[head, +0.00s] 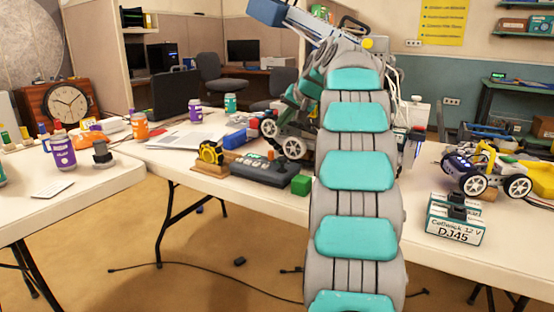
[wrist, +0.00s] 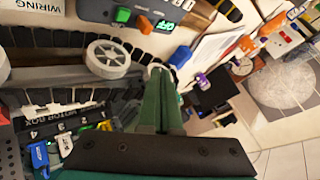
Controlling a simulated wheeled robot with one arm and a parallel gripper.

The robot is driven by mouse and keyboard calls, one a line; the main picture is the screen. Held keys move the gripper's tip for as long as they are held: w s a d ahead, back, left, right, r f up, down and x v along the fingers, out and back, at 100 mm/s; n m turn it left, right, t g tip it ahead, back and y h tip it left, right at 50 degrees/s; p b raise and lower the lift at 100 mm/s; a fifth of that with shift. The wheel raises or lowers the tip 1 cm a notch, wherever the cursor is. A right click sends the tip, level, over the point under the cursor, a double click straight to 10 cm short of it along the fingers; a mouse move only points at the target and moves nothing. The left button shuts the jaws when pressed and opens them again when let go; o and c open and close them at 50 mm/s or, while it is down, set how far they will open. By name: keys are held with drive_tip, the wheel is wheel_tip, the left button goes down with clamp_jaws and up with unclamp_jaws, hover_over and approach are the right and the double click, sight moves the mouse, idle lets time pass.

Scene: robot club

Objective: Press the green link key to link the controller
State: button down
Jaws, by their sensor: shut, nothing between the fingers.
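In the head view a dark grey controller (head: 262,170) lies near the table's front edge, left of my arm. It has a stick and small coloured controls, too small to tell apart.
A wheeled robot (head: 293,147) stands behind the controller. A battery (head: 455,222) and another wheeled robot (head: 473,183) are on the right. Bottles stand at left.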

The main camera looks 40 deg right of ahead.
drive_tip(key=shift+f, duration=0.2)
wheel_tip(320, 180, down, 8)
drive_tip(key=b, duration=0.7)
drive_tip(key=shift+f, duration=0.25)
drive_tip(key=shift+f, duration=0.1)
idle(1.6)
drive_tip(key=shift+f, duration=0.3)
drive_tip(key=shift+f+b, duration=0.4)
drive_tip(key=shift+b, duration=0.1)
idle(0.6)
drive_tip(key=shift+r+p, duration=0.7)
drive_tip(key=shift+r, duration=0.15)
drive_tip(key=shift+r+p, duration=2.05)
drive_tip(key=shift+r, duration=0.4)
